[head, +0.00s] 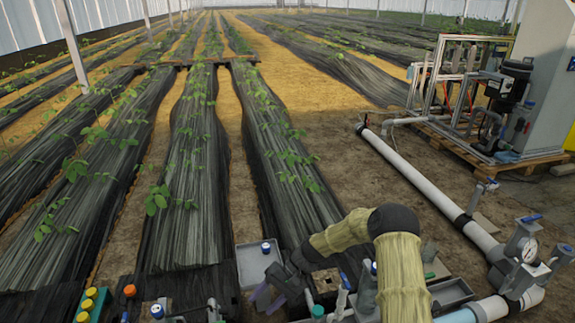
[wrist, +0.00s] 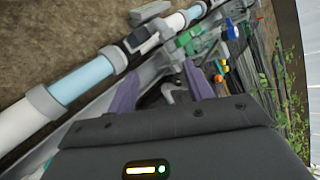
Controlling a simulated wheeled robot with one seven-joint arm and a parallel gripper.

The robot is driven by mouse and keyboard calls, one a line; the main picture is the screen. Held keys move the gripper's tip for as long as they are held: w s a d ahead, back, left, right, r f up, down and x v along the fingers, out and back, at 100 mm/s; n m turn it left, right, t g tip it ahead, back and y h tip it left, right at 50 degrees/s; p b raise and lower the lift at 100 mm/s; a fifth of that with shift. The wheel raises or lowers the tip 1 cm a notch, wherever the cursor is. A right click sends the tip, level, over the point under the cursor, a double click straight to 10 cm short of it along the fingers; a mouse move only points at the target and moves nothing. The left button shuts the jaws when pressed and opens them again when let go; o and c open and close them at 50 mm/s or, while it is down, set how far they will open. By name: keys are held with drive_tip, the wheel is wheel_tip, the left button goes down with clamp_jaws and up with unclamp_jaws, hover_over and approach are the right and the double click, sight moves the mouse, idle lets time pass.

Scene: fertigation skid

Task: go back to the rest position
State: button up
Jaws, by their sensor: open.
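My gripper (head: 265,301) is at the lower middle of the head view, on the end of my tan-sleeved arm. Its two purple fingers point down and left, just in front of a grey tray (head: 243,268). In the wrist view my gripper (wrist: 160,78) shows its purple fingers spread apart. Small dark and grey fittings appear beyond the gap, and I see nothing held. I cannot tell how far the fingertips are from them. My arm hides part of the bench.
A blue-capped bottle (head: 266,248) stands in the tray. Yellow-topped containers (head: 88,301) and an orange-capped one (head: 130,290) are at lower left. Crop rows (head: 195,170) lie beyond.

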drive_tip(key=s+d+r+t+h+p, duration=0.3)
drive_tip(key=s+d+r, duration=0.35)
drive_tip(key=r, duration=0.35)
drive_tip(key=s+d+r+t+h+p, duration=0.25)
drive_tip(key=s+d+r, duration=0.25)
drive_tip(key=d+r, duration=0.35)
drive_tip(key=s+d+r+t+h+p, duration=0.3)
drive_tip(key=s+d+r+h+p, duration=0.15)
drive_tip(key=d+r, duration=0.4)
wheel_tip(320, 180, up, 40)
drive_tip(key=a+y+p, duration=0.1)
drive_tip(key=a+p, duration=0.1)
drive_tip(key=p, duration=3.4)
drive_tip(key=shift+s+f+p, duration=0.15)
drive_tip(key=shift+s+p, duration=0.1)
drive_tip(key=shift+p, duration=0.15)
drive_tip(key=shift+g, duration=0.25)
